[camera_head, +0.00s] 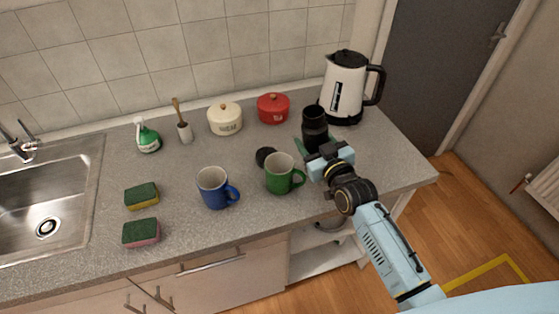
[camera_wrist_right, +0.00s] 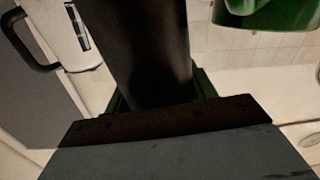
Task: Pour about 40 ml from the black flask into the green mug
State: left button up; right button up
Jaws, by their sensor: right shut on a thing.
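The black flask (camera_head: 314,124) stands upright, or nearly so, behind and to the right of the green mug, its top open. My right gripper (camera_head: 318,147) is shut on the flask; in the right wrist view the flask (camera_wrist_right: 145,45) rises between the green fingers. I cannot tell whether its base touches the counter. The green mug (camera_head: 279,177) stands upright on the counter, handle to the right, just left of my right gripper. Part of the mug (camera_wrist_right: 268,14) shows at the top right of the right wrist view. The mug's contents are not clear. My left gripper is not in view.
A black round cap (camera_head: 265,156) lies behind the green mug. A blue mug (camera_head: 213,188) stands to its left. A white kettle (camera_head: 344,88) stands close behind the flask, with a red pot (camera_head: 273,108) and cream pot (camera_head: 225,119) to the left. The right counter is clear.

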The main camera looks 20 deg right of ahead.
jog(key=shift+m+t, duration=0.3)
jog(key=shift+m, duration=0.6)
jog(key=shift+w+a+r+p, duration=0.15)
jog(key=shift+r+p, duration=0.5)
jog(key=shift+r, duration=0.55)
jog(key=shift+a+r+p, duration=0.15)
jog(key=shift+r+p, duration=0.45)
jog(key=shift+r, duration=0.55)
